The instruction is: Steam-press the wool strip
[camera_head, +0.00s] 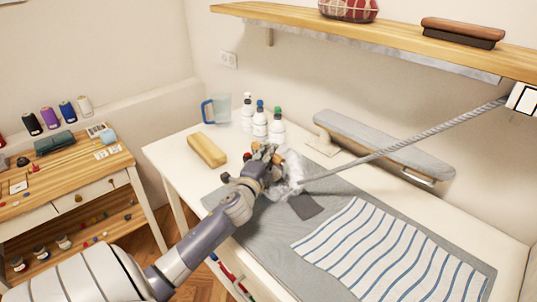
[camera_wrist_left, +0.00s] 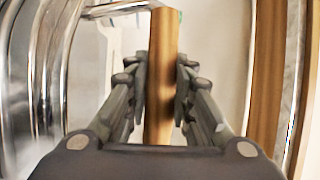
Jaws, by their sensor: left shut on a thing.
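The wool strip (camera_head: 307,206) is a small dark grey piece on the grey pressing mat (camera_head: 262,231). The steam iron (camera_head: 294,180) is silvery, with a grey hose (camera_head: 405,143) running up right to a box on the wall. My left gripper (camera_head: 264,156) is shut on the iron's wooden handle, which stands between the fingers in the left wrist view (camera_wrist_left: 162,75). The iron is at the strip's upper left end and may hide part of it. I cannot tell whether its sole touches the strip. My right gripper is not in view.
A striped cloth (camera_head: 375,245) covers the mat's right part. A wooden block (camera_head: 207,150), a blue-handled jug (camera_head: 217,108) and several bottles (camera_head: 260,122) stand at the table's back left. A padded board (camera_head: 390,145) lies along the wall, under a shelf (camera_head: 400,40).

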